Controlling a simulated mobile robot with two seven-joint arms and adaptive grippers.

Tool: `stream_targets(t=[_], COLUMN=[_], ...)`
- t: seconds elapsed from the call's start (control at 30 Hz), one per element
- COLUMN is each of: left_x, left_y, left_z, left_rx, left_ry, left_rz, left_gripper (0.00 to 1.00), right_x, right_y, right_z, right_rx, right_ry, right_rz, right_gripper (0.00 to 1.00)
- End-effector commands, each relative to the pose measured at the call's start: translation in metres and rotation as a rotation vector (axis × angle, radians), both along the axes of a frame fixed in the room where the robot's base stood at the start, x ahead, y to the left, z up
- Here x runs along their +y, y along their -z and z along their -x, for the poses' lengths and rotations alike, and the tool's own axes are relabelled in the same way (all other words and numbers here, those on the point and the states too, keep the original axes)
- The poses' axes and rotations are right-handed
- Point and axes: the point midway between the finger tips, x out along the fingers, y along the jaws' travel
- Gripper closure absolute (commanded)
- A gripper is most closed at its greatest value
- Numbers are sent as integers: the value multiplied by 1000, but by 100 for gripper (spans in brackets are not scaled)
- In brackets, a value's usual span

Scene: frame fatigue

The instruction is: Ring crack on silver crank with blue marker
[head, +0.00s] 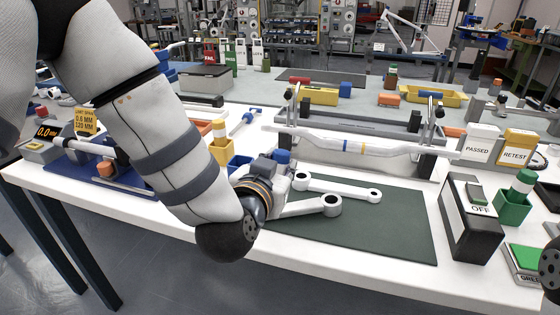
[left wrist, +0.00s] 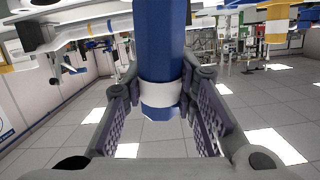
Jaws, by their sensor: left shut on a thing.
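My left gripper (head: 277,163) is shut on the blue marker (left wrist: 160,45), which has a white band and stands between the fingers in the left wrist view. In the head view, a blue end of the marker (head: 282,156) shows above the gripper. Two silver cranks lie on the dark green mat (head: 390,225): one farther back (head: 340,189) and one nearer (head: 312,206), whose left end is hidden behind my wrist. The gripper is beside the left ends of the cranks. I cannot make out a crack on either crank. My right gripper is not in view.
A white tube (head: 370,147) rests across a stand behind the mat. A yellow holder (head: 238,164) is left of the gripper. A black box marked OFF (head: 472,222) and a green marker holder (head: 512,208) stand right.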

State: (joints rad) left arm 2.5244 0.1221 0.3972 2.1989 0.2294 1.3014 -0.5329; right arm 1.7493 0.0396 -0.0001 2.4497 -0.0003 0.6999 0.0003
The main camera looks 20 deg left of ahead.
Motion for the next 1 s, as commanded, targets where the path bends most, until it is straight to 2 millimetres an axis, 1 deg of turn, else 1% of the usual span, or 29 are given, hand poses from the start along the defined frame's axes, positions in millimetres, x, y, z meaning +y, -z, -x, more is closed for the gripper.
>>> stream_targets(t=[0.47,1.0], left_x=[0,0], left_y=[-2,5], left_z=[0,0], left_rx=[-2,0], left_ry=[0,0], left_rz=[0,0], left_gripper=[100,100], right_x=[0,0], right_y=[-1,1], right_z=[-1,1], right_rx=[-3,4], right_ry=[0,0], right_rz=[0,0], right_gripper=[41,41])
